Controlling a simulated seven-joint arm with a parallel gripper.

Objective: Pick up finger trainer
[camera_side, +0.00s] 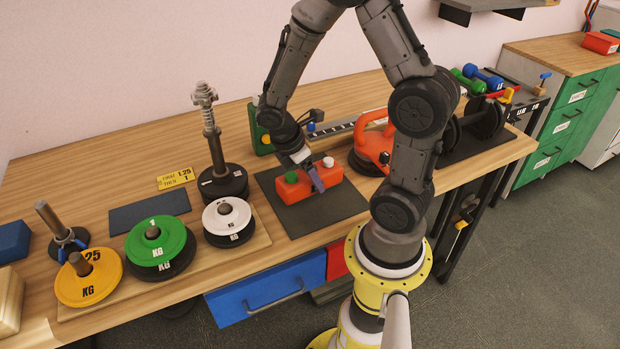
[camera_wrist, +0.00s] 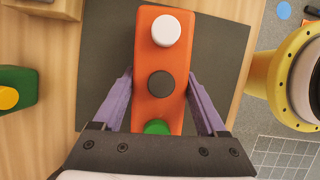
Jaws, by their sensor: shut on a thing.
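The finger trainer is an orange-red block (camera_side: 325,178) with a white, a dark and a green button on top. It appears to rest on the dark mat (camera_side: 303,218) in the side view. In the wrist view the block (camera_wrist: 146,60) stands lengthwise, with its green button partly hidden by my gripper body. My gripper (camera_side: 314,180) is over the block from above. Its two purple fingers lie along the block's long sides, one on each side, in the wrist view (camera_wrist: 161,82), shut on it around the dark middle button.
Weight plates in yellow (camera_side: 88,279), green (camera_side: 156,241) and white (camera_side: 227,217) stand to the left. A green box (camera_side: 262,129) is behind the mat. A red-orange handled weight (camera_side: 372,145) is close on the right. A blue drawer (camera_side: 268,291) is below the front edge.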

